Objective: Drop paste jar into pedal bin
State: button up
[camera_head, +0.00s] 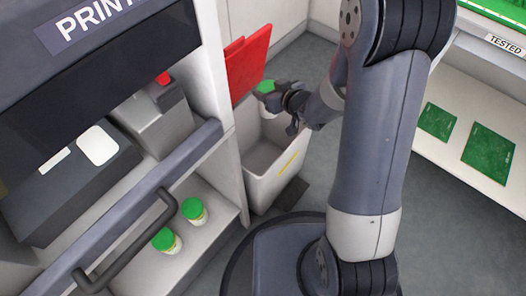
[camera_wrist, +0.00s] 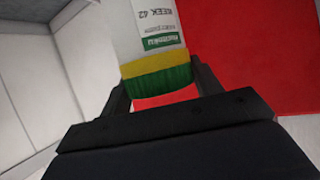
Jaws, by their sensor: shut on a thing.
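My gripper (camera_head: 272,97) is shut on the paste jar (camera_head: 267,111), a white jar with a green lid. In the wrist view my gripper (camera_wrist: 160,85) has a finger on each side of the green lid, and the white jar body (camera_wrist: 155,25) with a "WEEK 42" label extends beyond it. The pedal bin (camera_head: 267,187) is pale grey with a yellow stripe. Its red lid (camera_head: 247,62) stands open. In the head view the jar appears over the bin's open mouth, near the lid side; its exact height is hard to tell. The red lid also fills the right of the wrist view (camera_wrist: 250,60).
Two more green-lidded jars (camera_head: 194,211) (camera_head: 167,241) stand on a low shelf of the printer unit (camera_head: 110,110) at left, close to the bin. A dark pedal (camera_head: 291,194) is at the bin's foot. A shelf with green boards (camera_head: 488,155) is at right.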

jog(key=shift+a+n+g+y, duration=0.3)
jog(key=shift+a, duration=0.25)
notch_tip(320, 180, down, 6)
jog(key=b, duration=0.5)
jog(key=shift+r, duration=0.1)
jog(key=o, duration=1.5)
jog(key=p+v, duration=0.3)
jog(key=v, duration=0.8)
